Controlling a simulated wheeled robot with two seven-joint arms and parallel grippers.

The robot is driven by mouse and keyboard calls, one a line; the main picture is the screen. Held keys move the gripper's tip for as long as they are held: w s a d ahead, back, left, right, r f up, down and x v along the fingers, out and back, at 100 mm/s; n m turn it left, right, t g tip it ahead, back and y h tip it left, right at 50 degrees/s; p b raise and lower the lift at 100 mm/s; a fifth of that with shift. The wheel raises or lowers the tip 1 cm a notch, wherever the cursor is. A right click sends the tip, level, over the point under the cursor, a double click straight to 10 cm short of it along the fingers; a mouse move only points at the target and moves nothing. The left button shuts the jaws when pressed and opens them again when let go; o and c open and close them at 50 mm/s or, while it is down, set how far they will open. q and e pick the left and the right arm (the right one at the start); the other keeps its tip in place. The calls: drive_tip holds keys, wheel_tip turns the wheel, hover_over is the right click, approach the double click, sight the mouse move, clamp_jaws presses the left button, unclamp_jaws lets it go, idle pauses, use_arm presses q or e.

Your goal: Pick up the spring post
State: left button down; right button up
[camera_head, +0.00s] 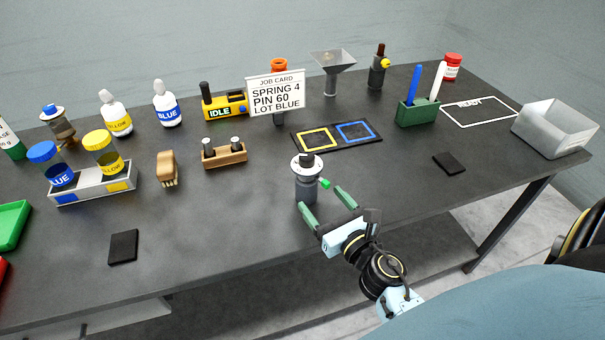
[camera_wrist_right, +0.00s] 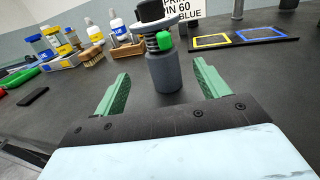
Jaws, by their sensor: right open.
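The spring post (camera_head: 306,186) stands upright on the dark table, with a grey round base, a pale collar with a black top, and a green knob on its side. In the right wrist view the spring post (camera_wrist_right: 166,74) shows a coil under its black cap. My right gripper (camera_head: 325,204) is open and empty, low over the table on the near side of the post. Its green fingers point at the post, which appears centred between them in the wrist view, just beyond the tips. I cannot tell whether either finger touches it. My left gripper is not in view.
A wooden block with pins (camera_head: 224,155) stands left of the post. A black tray with yellow and blue frames (camera_head: 337,136) and a job card (camera_head: 276,95) are behind it. A dark pad (camera_head: 449,163) lies to the right. The table front near the post is clear.

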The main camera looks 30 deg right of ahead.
sight(312, 187)
drive_tip(key=w, duration=0.4)
drive_tip(key=shift+w+d+p, duration=0.1)
drive_tip(key=shift+p, duration=0.3)
drive_tip(key=shift+w, duration=0.25)
drive_tip(key=shift+w+d+r, duration=0.1)
drive_tip(key=shift+w+r, duration=0.05)
drive_tip(key=shift+w, duration=0.45)
drive_tip(key=w+p, duration=0.1)
drive_tip(key=w, duration=0.2)
drive_tip(key=shift+w+d, duration=0.1)
drive_tip(key=shift+w, duration=0.45)
drive_tip(key=c, duration=1.2)
drive_tip(key=shift+c, duration=0.8)
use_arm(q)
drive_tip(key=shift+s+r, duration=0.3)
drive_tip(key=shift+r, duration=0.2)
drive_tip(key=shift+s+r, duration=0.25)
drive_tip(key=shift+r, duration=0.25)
